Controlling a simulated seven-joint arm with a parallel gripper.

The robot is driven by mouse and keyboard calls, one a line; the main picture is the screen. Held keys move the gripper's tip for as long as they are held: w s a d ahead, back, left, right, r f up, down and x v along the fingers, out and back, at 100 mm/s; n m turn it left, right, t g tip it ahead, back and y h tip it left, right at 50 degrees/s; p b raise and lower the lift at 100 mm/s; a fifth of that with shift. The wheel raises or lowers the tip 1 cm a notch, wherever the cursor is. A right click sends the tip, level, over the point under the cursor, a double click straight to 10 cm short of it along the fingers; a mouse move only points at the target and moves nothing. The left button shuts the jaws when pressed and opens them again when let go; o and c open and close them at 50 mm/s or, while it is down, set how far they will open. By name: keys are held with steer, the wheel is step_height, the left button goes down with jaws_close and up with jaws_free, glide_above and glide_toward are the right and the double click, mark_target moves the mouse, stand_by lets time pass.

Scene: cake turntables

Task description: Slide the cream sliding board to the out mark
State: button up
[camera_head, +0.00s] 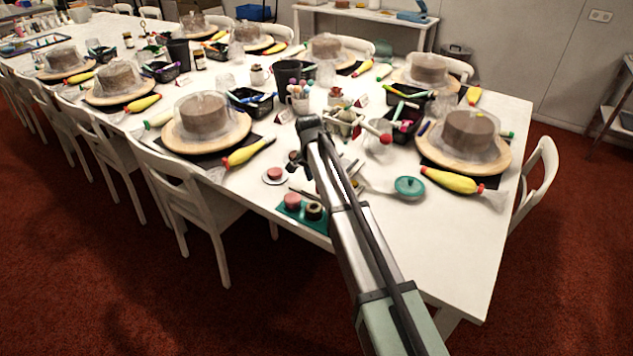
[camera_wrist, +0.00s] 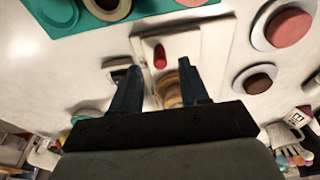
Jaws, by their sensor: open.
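The cream sliding board (camera_wrist: 182,45) appears in the upper middle of the wrist view as a pale flat piece with a small red knob (camera_wrist: 160,57) on it. A round wooden piece (camera_wrist: 172,88) lies partly between my fingers. My gripper (camera_wrist: 161,68) is open over the board, its two dark fingers on either side of the red knob. I cannot tell whether they touch the board. I cannot make out the out mark.
A teal mat (camera_wrist: 95,32) with round pieces lies beside the board. Saucers with a pink disc (camera_wrist: 289,28) and a brown disc (camera_wrist: 258,83) lie on the other side.

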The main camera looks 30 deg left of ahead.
steer(key=shift+r, duration=2.1)
steer(key=shift+d, duration=0.1)
